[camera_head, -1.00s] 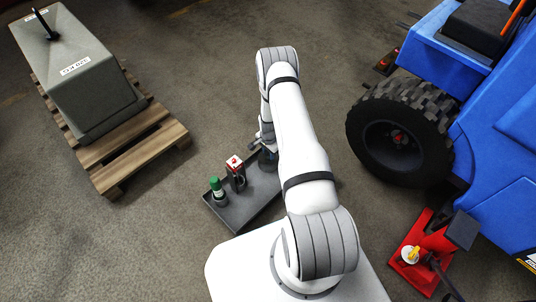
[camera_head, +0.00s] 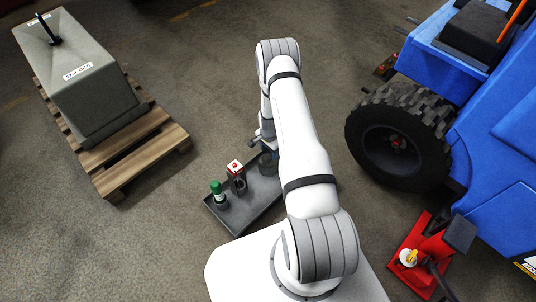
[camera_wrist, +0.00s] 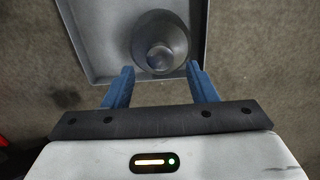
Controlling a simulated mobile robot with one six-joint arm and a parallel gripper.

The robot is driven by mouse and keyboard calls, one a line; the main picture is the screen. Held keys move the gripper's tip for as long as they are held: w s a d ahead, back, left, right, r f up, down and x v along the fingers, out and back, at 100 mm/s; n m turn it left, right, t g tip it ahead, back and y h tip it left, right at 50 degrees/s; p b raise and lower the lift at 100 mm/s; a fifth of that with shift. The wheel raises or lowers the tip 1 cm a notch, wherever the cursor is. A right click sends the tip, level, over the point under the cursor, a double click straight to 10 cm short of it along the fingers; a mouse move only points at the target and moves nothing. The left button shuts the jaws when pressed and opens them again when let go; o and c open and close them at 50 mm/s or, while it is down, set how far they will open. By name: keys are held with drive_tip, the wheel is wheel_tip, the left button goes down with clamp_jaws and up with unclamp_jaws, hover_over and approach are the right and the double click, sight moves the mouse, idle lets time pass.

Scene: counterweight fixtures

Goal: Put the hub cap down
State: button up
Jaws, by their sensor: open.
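The hub cap (camera_wrist: 160,38) is a grey, round, stepped piece. In the wrist view it stands on the dark grey tray (camera_wrist: 85,35), near the tray's edge. In the head view it shows only in part beside my arm (camera_head: 267,163), at the far end of the tray (camera_head: 243,213). My gripper (camera_wrist: 160,78) has two blue fingers, spread apart and open. The fingertips are at the near side of the hub cap, one to each side, with nothing clamped between them. In the head view my arm hides most of the gripper.
A green-capped bottle (camera_head: 217,193) and a red-and-white box (camera_head: 235,170) stand on the tray. A grey counterweight (camera_head: 80,80) rests on a wooden pallet (camera_head: 140,150) at the left. A blue vehicle (camera_head: 490,130) with a black tyre (camera_head: 390,140) and a red jack (camera_head: 420,250) are at the right.

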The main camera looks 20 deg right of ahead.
drive_tip(key=s+a+r+n+p, duration=0.1)
drive_tip(key=a+r+n, duration=0.1)
drive_tip(key=r, duration=1)
drive_tip(key=s+a+r+n, duration=0.2)
drive_tip(key=r, duration=1)
drive_tip(key=s+a+r+n+p, duration=0.1)
drive_tip(key=a+r+n, duration=0.1)
drive_tip(key=r, duration=1)
drive_tip(key=s+a+r+n, duration=0.3)
drive_tip(key=s+r, duration=0.5)
drive_tip(key=s, duration=0.3)
drive_tip(key=s+a+r+n+t, duration=0.1)
drive_tip(key=s+a+r+n, duration=0.2)
drive_tip(key=s+r, duration=0.6)
drive_tip(key=shift+s+a+n, duration=0.2)
drive_tip(key=shift+s+n, duration=0.6)
drive_tip(key=shift+s, duration=0.4)
drive_tip(key=shift+r, duration=0.1)
wheel_tip(320, 180, up, 31)
drive_tip(key=t+p, duration=0.1)
drive_tip(key=p, duration=2.7)
drive_tip(key=shift+r+t, duration=0.2)
drive_tip(key=shift+t, duration=0.1)
